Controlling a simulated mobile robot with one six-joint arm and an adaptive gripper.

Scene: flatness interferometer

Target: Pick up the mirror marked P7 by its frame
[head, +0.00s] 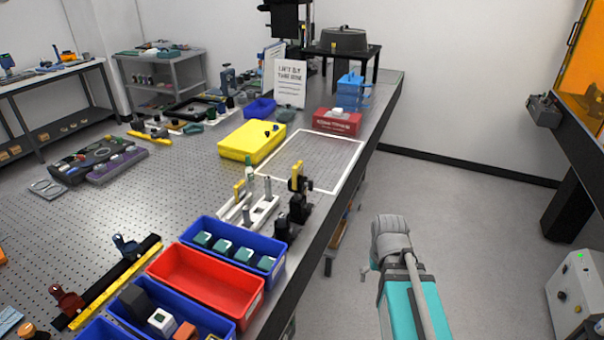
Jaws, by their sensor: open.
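I cannot read a P7 mark on anything in the head view, so I cannot tell which thing is the mirror. Dark upright mounts (297,197), one with a yellow part, stand near the bench's right edge. A blue bin (273,283) holds several small teal and white pieces (222,247); whether any is a mirror is too small to tell. Part of my arm, teal and grey, shows at the lower right, off the bench and over the floor. My gripper cannot be made out.
The perforated bench (130,209) runs away to the back. A red bin (205,270) looks empty beside the blue bin. A white-outlined area (318,160) lies clear near a yellow box (236,144) and a red box (337,122). Open floor (460,230) lies to the right.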

